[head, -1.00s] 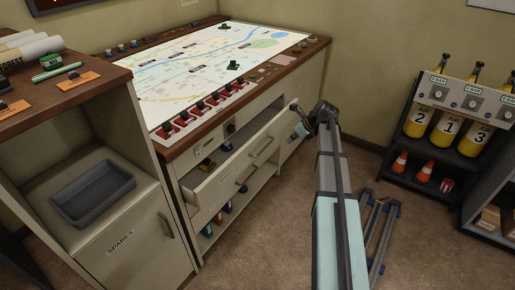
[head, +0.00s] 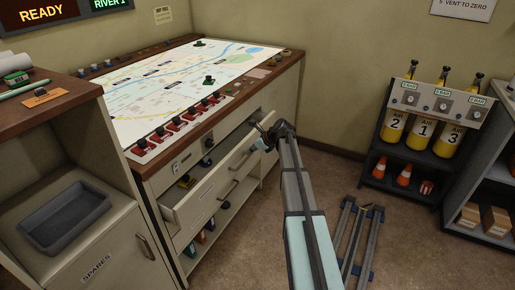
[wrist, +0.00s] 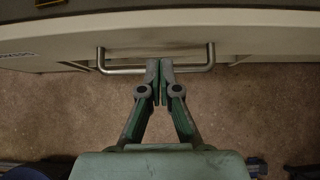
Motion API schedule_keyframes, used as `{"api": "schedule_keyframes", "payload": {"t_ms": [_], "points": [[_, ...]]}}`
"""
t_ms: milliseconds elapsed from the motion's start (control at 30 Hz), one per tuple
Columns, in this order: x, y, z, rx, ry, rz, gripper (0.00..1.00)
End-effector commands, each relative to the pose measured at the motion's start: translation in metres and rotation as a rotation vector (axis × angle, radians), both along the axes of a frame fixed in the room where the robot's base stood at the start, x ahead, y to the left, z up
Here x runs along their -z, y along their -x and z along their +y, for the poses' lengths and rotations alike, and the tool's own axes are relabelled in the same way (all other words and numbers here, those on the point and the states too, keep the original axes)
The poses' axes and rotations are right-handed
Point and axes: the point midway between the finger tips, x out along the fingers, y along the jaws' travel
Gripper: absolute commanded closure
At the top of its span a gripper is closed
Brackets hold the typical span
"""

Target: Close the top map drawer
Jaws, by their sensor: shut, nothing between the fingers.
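The top map drawer (head: 200,200) stands pulled out of the console's front, below the map table. A few small items show inside it, including a yellow one (head: 185,181). My gripper (head: 265,138) is by the right part of the drawer front in the head view; its fingertips are hard to make out there. In the wrist view, my gripper's fingers (wrist: 160,68) are shut together and empty. They overlap the middle of a bar handle (wrist: 112,71) on a pale front (wrist: 230,30). Whether they touch it I cannot tell.
The map table (head: 190,80) has a row of red switches along its front edge. A cabinet with a grey tray (head: 65,215) stands at left. An air-cylinder rack (head: 435,100) and a folded metal frame (head: 350,240) are at right. Open carpet lies before the console.

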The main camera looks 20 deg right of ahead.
Motion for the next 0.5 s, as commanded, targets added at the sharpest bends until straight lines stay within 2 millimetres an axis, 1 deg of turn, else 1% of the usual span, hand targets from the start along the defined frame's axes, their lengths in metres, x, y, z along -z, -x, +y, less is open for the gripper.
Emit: {"api": "schedule_keyframes", "payload": {"t_ms": [33,200,500], "points": [[-0.002,-0.009,0.005,-0.001,0.000,-0.002,1.00],[-0.002,-0.021,0.015,0.000,0.000,-0.002,1.00],[-0.002,-0.026,0.020,0.001,0.000,-0.002,1.00]]}}
